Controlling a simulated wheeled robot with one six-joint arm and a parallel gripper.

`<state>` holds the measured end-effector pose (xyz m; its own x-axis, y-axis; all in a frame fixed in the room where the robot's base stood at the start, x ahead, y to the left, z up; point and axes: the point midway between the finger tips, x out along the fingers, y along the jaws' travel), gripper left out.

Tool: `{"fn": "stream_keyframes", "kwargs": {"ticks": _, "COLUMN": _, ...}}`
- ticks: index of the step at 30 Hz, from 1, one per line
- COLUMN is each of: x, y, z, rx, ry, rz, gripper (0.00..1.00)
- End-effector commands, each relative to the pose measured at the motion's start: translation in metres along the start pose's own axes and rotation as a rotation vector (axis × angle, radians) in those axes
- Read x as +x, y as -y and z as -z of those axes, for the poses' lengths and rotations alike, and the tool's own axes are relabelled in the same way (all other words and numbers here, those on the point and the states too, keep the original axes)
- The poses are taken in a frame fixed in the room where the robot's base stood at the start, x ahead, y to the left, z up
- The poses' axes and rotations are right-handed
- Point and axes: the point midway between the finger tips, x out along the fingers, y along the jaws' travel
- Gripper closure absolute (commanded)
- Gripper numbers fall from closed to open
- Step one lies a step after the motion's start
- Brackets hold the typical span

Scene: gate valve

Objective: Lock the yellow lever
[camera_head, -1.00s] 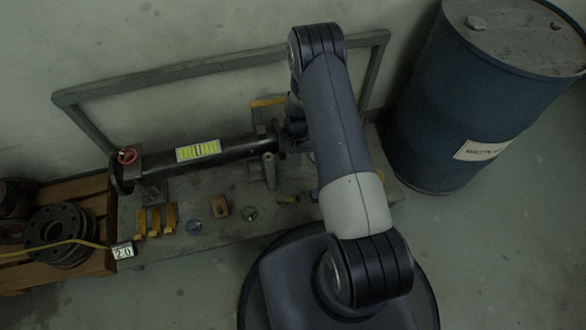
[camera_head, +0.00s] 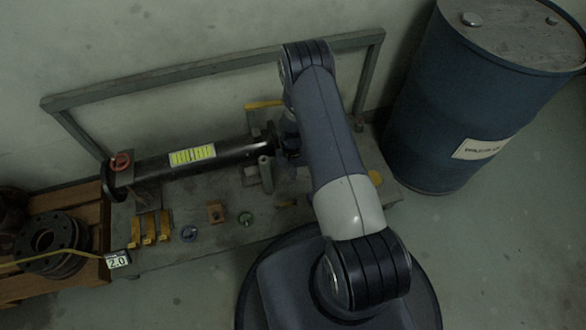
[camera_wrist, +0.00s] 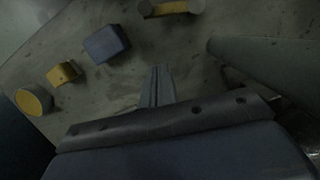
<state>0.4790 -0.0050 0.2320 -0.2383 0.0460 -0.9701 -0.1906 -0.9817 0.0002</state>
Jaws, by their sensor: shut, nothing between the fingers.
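A yellow bar (camera_head: 265,104) shows behind the dark pipe in the head view; I cannot tell surely whether it is the lever. In the wrist view a yellow bar with grey ends (camera_wrist: 172,8) lies at the top edge, partly cut off, beyond my fingertips and apart from them. I cannot tell if it is the same piece. My gripper (camera_wrist: 157,73) points over the grey bench top, its fingers together and empty. In the head view my arm hides the gripper and the right end of the pipe.
The dark pipe (camera_head: 232,150) with a yellow-green label runs along the bench (camera_head: 170,258). A blue barrel (camera_head: 440,110) stands right. Near my gripper are a blue-grey block (camera_wrist: 106,43), a yellow block (camera_wrist: 62,73) and a yellow-topped cylinder (camera_wrist: 34,101). A metal frame (camera_head: 215,68) stands behind.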

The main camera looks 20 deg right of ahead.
Motion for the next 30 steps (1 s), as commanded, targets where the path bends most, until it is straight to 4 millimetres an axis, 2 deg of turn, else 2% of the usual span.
{"fn": "stream_keyframes", "kwargs": {"ticks": 1, "x": 0.017, "y": 0.000, "z": 0.000, "rx": 0.000, "ry": 0.003, "rz": -0.001, "gripper": 1.00}}
{"fn": "stream_keyframes", "kwargs": {"ticks": 5, "x": 0.045, "y": 0.000, "z": 0.000, "rx": 0.000, "ry": 0.003, "rz": 0.000, "gripper": 1.00}}
{"fn": "stream_keyframes", "kwargs": {"ticks": 9, "x": 0.042, "y": 0.000, "z": -0.020, "rx": 0.000, "ry": 0.001, "rz": 0.000, "gripper": 1.00}}
{"fn": "stream_keyframes", "kwargs": {"ticks": 15, "x": 0.046, "y": 0.000, "z": -0.035, "rx": 0.000, "ry": 0.001, "rz": 0.000, "gripper": 1.00}}
{"fn": "stream_keyframes", "kwargs": {"ticks": 30, "x": 0.046, "y": 0.000, "z": -0.039, "rx": 0.002, "ry": 0.000, "rz": 0.001, "gripper": 1.00}}
